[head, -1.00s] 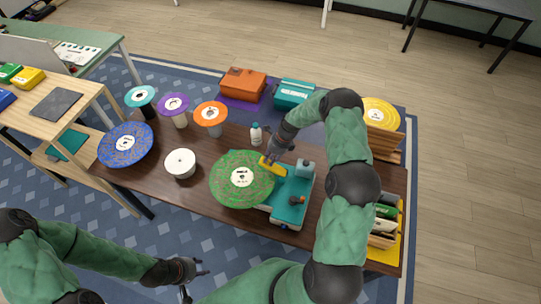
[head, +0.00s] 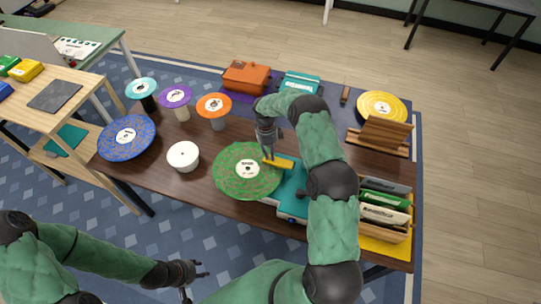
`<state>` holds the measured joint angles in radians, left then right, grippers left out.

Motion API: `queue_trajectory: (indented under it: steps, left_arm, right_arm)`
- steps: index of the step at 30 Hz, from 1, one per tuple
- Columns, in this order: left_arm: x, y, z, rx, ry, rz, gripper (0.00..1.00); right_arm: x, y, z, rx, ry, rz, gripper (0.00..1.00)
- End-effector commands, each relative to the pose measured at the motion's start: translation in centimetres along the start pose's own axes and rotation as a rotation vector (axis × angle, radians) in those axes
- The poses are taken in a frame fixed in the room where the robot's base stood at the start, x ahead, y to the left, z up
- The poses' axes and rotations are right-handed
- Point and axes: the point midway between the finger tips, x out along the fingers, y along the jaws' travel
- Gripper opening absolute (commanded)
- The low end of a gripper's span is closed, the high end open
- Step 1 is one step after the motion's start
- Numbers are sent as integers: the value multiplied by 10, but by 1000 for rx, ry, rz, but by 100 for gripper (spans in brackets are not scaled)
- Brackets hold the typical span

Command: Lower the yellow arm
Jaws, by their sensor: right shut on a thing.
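The yellow arm (head: 281,163) belongs to a teal record player (head: 292,203) on the dark wooden table. Its left end lies over the right part of the green record (head: 235,184) on the player. I cannot tell whether it touches the record. My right gripper (head: 268,156) reaches down from above and is shut on the yellow arm near its left end. My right arm hides much of the player's right side. My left gripper (head: 196,281) is open and empty, low in the picture in front of the table.
A white round pot (head: 183,156) and a blue record (head: 127,138) lie to the left. Orange (head: 214,105), purple (head: 176,97) and teal (head: 141,88) discs stand on supports behind. A wooden rack (head: 383,135) and a record crate (head: 386,221) stand at the right.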

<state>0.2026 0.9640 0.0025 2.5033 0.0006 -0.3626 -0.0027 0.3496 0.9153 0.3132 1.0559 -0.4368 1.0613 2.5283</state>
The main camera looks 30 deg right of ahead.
Motion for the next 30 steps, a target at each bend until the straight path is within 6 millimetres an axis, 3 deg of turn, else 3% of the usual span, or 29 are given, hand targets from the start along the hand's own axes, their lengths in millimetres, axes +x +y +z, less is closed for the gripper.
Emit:
queue_trajectory:
  steps: [12,13,15,26,30]
  left_arm:
    - [1,0,0,0,0,0,40]
    - [1,0,0,0,1,0,40]
    - [1,0,0,0,1,0,40]
    - [1,0,0,0,1,0,40]
    - [1,0,0,0,1,0,40]
  right_arm:
    - [5,3,-2,-2,15,8,0]
    - [5,3,-2,-2,15,8,27]
    - [5,3,-2,-1,14,8,41]
    - [2,1,-1,-1,8,3,41]
    - [-9,0,0,0,7,1,41]
